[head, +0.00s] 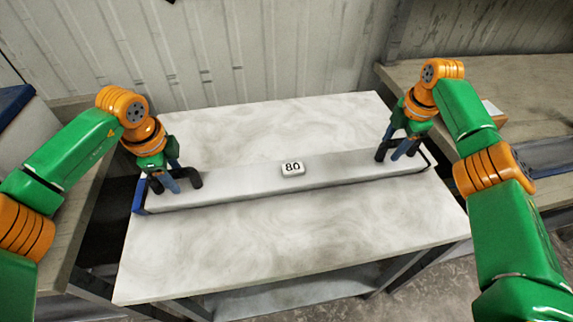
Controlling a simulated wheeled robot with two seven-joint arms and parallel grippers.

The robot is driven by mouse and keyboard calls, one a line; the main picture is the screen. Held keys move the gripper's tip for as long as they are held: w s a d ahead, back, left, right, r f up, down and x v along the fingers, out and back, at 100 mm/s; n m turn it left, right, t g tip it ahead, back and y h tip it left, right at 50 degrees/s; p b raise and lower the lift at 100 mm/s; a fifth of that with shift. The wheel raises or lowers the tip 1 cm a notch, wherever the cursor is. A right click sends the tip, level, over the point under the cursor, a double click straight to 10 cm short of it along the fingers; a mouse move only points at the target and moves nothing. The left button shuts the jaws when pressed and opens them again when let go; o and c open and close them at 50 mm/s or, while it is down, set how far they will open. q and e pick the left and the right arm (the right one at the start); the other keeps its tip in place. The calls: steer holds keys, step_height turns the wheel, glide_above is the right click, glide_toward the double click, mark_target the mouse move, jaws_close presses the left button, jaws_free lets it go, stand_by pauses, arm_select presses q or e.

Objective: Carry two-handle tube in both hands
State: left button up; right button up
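The two-handle tube (240,182) is a long pale grey box-shaped piece lying across the white marbled table (270,235). It has a dark blue left end, a black handle near each end and a small white tag reading "80" (292,169) near its middle. My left gripper (168,184) points down at the left handle (195,179), its fingers beside or around the grip. My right gripper (398,152) is likewise at the right handle (381,153). The fingers overlap the handles, so whether either gripper has closed is unclear. I see no clear gap under the tube.
The table is clear in front of and behind the tube. A ribbed metal wall (240,55) stands behind. Wooden benches flank the table, the right one (510,80) holding a small orange-and-white item (493,110). Gaps separate the table from both benches.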

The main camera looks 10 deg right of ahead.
arm_select(q)
steer(key=shift+s+r, duration=0.2)
arm_select(e)
steer(key=shift+s+r, duration=0.2)
arm_select(q)
steer(key=shift+r, duration=0.2)
arm_select(e)
steer(key=shift+w, duration=0.1)
steer(key=shift+r, duration=0.15)
arm_select(q)
step_height(320, 180, up, 11)
steer(key=s, duration=0.2)
steer(key=shift+s+r, duration=0.15)
arm_select(e)
step_height(320, 180, up, 11)
steer(key=s, duration=0.2)
steer(key=shift+s+r, duration=0.2)
arm_select(q)
steer(key=shift+r, duration=0.1)
arm_select(e)
steer(key=shift+r, duration=0.1)
